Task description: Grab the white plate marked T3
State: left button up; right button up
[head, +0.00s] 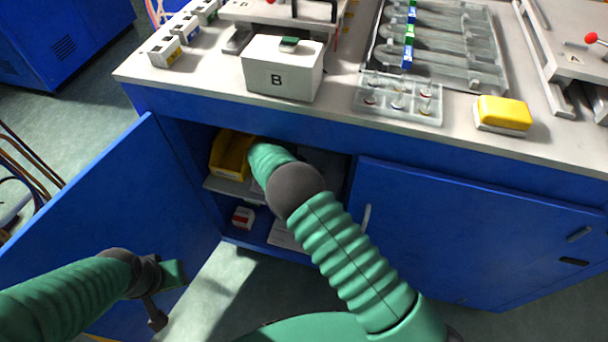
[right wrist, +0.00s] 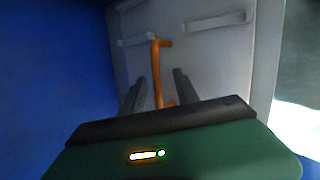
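No marking T3 is readable in either view, so I cannot tell which thing is the white plate. My right arm reaches into the open cabinet under the bench, and its gripper is hidden in the head view. In the right wrist view, the two dark fingers of my right gripper (right wrist: 160,78) stand apart. An orange bent bar (right wrist: 157,72) shows between and beyond them, in front of a light grey panel (right wrist: 212,62). I cannot tell whether the fingers touch the bar. My left gripper (head: 162,292) is beside the open door; its finger state is unclear.
The blue left door (head: 110,220) stands open; the right door (head: 470,225) is shut. A yellow bin (head: 230,155) sits on the cabinet shelf (head: 222,188). Below is a small red-and-white box (head: 243,217). A white box marked B (head: 283,72) stands on the bench above.

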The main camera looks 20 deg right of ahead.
jog(key=shift+s+a+r, duration=0.1)
jog(key=shift+r, duration=0.15)
jog(key=shift+c, duration=0.9)
jog(key=shift+a, duration=0.65)
grip_shut()
jog(key=shift+s+d+f, duration=0.1)
jog(key=shift+d, duration=0.3)
jog(key=shift+a, duration=0.2)
